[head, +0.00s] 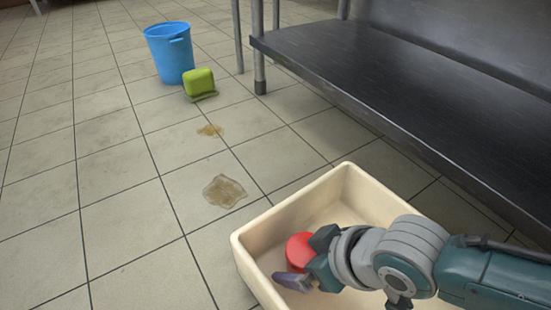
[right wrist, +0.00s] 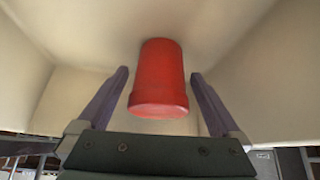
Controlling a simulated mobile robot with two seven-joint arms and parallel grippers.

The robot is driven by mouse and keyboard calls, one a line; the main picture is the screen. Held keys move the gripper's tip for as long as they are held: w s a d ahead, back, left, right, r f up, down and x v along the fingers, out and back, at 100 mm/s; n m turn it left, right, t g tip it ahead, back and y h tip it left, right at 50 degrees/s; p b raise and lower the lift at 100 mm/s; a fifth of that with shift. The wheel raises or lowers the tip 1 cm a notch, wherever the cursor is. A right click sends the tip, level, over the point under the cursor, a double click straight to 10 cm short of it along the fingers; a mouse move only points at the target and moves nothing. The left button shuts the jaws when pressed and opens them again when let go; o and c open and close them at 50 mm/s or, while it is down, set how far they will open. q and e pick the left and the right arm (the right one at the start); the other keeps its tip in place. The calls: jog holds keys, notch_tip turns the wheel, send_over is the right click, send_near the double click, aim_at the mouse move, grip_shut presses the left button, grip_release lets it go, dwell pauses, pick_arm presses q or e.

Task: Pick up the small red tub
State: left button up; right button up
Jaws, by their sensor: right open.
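The small red tub (head: 301,250) is inside the cream bin (head: 250,252) in the head view, partly hidden by my right gripper (head: 305,268). In the right wrist view the red tub (right wrist: 159,80) shows whole, between the two fingers of my open right gripper (right wrist: 160,84). Gaps show on both sides of the tub, so the fingers look apart from it. The gripper reaches down into the bin from the right. My left gripper is in neither view.
A low dark metal shelf (head: 400,75) with legs runs along the right side. A blue bucket (head: 168,55) and a green object (head: 199,82) stand on the tiles farther back. Brown spills (head: 224,191) lie on the floor. The tiled floor at left is clear.

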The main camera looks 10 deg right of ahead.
jog(key=shift+r, duration=0.1)
jog(key=shift+c, duration=0.4)
jog(key=shift+d, duration=0.1)
jog(key=c, duration=1.4)
